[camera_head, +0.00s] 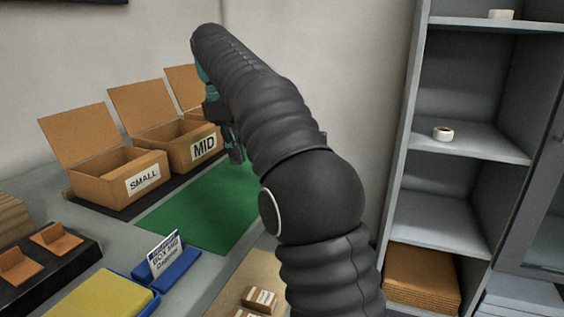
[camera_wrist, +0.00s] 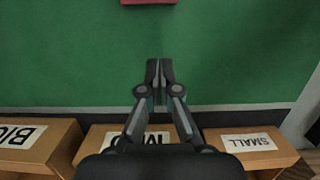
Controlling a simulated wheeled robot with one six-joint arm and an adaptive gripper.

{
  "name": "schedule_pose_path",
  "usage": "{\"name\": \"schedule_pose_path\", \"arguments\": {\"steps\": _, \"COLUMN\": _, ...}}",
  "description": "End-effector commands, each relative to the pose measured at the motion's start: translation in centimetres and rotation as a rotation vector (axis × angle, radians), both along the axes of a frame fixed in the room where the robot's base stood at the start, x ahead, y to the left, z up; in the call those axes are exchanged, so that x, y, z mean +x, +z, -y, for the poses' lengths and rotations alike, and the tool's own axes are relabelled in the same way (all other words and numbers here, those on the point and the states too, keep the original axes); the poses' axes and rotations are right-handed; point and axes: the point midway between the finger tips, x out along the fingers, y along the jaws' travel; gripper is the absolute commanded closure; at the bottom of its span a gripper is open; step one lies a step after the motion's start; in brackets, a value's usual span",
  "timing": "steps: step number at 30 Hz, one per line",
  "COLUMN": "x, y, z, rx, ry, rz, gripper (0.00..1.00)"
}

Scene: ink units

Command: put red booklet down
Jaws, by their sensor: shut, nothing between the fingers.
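In the wrist view, a red flat thing, likely the red booklet (camera_wrist: 148,1), shows only as a strip at the top edge, on the green mat (camera_wrist: 60,60). My gripper (camera_wrist: 159,68) has its fingers together over the green mat, empty and apart from the red thing. In the head view, my gripper (camera_head: 237,154) hangs above the green mat (camera_head: 200,215), partly behind my arm. The red thing is not visible in the head view.
Open cardboard boxes marked SMALL (camera_head: 120,183) and MID (camera_head: 190,150) stand behind the mat, with a third beside them. A blue holder with a sign (camera_head: 165,260) and a yellow pad (camera_head: 100,296) are in front. Shelves (camera_head: 465,140) stand at right.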

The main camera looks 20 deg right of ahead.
Motion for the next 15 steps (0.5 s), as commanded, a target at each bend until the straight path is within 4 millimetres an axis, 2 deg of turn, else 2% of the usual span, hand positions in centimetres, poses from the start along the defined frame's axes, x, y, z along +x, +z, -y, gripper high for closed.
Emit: {"name": "schedule_pose_path", "arguments": {"steps": 15, "x": -5.3, "y": 0.0, "z": 7.6, "rx": 0.000, "ry": -0.011, "rz": 0.000, "gripper": 1.00}}
